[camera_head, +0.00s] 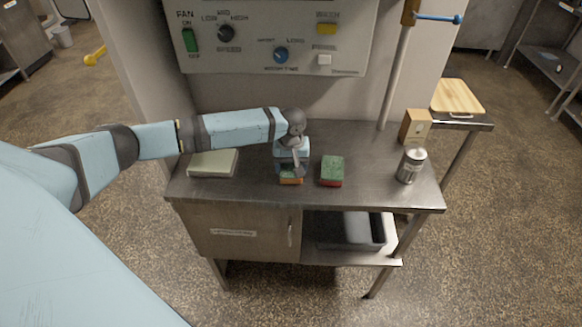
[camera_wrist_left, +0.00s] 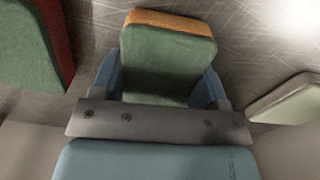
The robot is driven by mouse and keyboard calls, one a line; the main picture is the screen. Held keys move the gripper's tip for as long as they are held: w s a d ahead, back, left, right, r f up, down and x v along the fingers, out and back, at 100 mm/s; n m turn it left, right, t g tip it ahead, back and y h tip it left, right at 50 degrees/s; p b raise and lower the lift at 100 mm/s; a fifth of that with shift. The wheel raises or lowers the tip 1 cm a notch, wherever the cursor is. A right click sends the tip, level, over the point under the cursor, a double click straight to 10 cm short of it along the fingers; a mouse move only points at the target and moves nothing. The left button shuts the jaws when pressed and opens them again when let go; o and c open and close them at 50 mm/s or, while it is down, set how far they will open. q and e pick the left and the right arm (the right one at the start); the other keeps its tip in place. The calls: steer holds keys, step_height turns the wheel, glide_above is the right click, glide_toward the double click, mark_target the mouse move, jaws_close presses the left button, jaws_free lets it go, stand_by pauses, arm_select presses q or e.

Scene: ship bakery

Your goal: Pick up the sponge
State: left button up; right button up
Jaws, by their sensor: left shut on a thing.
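A sponge with a green top and orange body (camera_wrist_left: 168,60) is between the fingers of my left gripper (camera_head: 291,172), which is shut on it. In the head view this orange sponge (camera_head: 291,181) shows only in part below the gripper, at the table's middle. I cannot tell whether it touches the tabletop. A second sponge, green on top and red below (camera_head: 332,169), lies on the table just right of the gripper. It also shows at the upper left of the left wrist view (camera_wrist_left: 28,45). My right gripper is not in view.
The steel table (camera_head: 370,195) also holds a pale green-white block (camera_head: 213,163) at left, a metal can (camera_head: 411,164) and a cardboard box (camera_head: 415,127) at right. A control panel (camera_head: 270,38) stands behind. The table's front strip is clear.

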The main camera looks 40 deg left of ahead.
mark_target(291, 165)
arm_select(q)
step_height(291, 165, up, 20)
steer(key=shift+b, duration=0.3)
steer(key=shift+f, duration=0.1)
